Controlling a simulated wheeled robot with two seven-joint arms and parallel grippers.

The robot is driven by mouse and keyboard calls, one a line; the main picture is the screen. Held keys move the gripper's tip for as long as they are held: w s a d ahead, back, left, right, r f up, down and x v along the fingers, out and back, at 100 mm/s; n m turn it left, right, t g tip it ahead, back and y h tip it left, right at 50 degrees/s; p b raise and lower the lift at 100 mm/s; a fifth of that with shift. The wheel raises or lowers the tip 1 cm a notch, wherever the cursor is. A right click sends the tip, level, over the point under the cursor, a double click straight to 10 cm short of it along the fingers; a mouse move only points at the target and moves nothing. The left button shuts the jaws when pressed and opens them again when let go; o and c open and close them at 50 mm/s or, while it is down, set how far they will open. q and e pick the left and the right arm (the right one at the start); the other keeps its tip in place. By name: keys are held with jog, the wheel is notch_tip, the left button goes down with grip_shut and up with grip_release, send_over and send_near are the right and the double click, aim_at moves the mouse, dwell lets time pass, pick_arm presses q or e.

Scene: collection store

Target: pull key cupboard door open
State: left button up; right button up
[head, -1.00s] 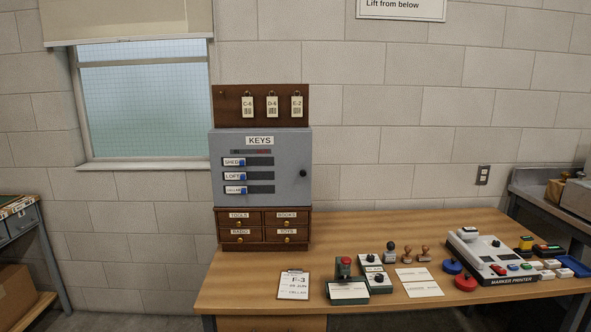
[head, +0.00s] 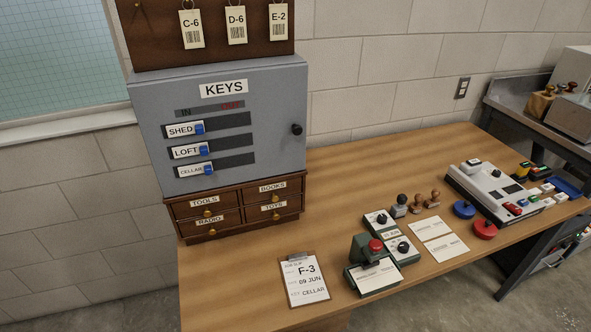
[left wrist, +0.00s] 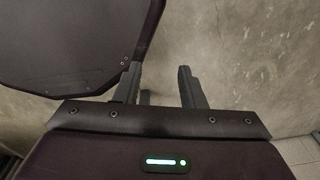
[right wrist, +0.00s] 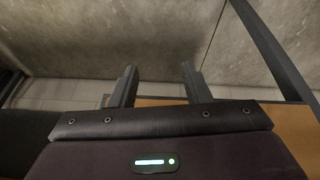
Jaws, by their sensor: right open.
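The grey key cupboard (head: 218,128) stands shut on a small wooden drawer unit at the left end of the table. Its front carries a KEYS label, three slots marked SHED, LOFT and CELLAR with blue sliders at the left, and a dark round knob (head: 297,130) at the right edge. My left gripper (left wrist: 167,80) shows in the left wrist view, its fingers apart with nothing between them. My right gripper (right wrist: 160,80) is open and empty in the right wrist view, near a wooden edge. Neither gripper shows in the head view.
The drawer unit (head: 240,208) supports the cupboard; a tag board (head: 160,35) is above it. A clipboard (head: 304,279), stamps (head: 417,204) and a marker printer (head: 490,190) lie on the table (head: 240,270). The table is clear just right of the cupboard.

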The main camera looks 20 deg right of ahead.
jog(key=w+r+t+p, duration=0.15)
jog(key=w+r, duration=0.25)
jog(key=r, duration=1.3)
jog(key=m+t+p, duration=0.2)
jog(key=t, duration=1.1)
send_near(298, 131)
jog(key=w, duration=0.2)
jog(key=shift+y, duration=0.3)
jog(key=w+p, duration=0.1)
jog(key=w, duration=0.5)
jog(key=shift+w+r+p, duration=0.1)
jog(key=shift+r+p, duration=0.15)
jog(key=shift+p, duration=0.15)
jog(key=shift+w+f, duration=0.1)
jog(key=shift+w, duration=0.4)
pick_arm(q)
notch_tip(298, 131, up, 6)
jog(key=shift+d, duration=0.3)
jog(key=shift+r, duration=0.1)
pick_arm(e)
grip_shut()
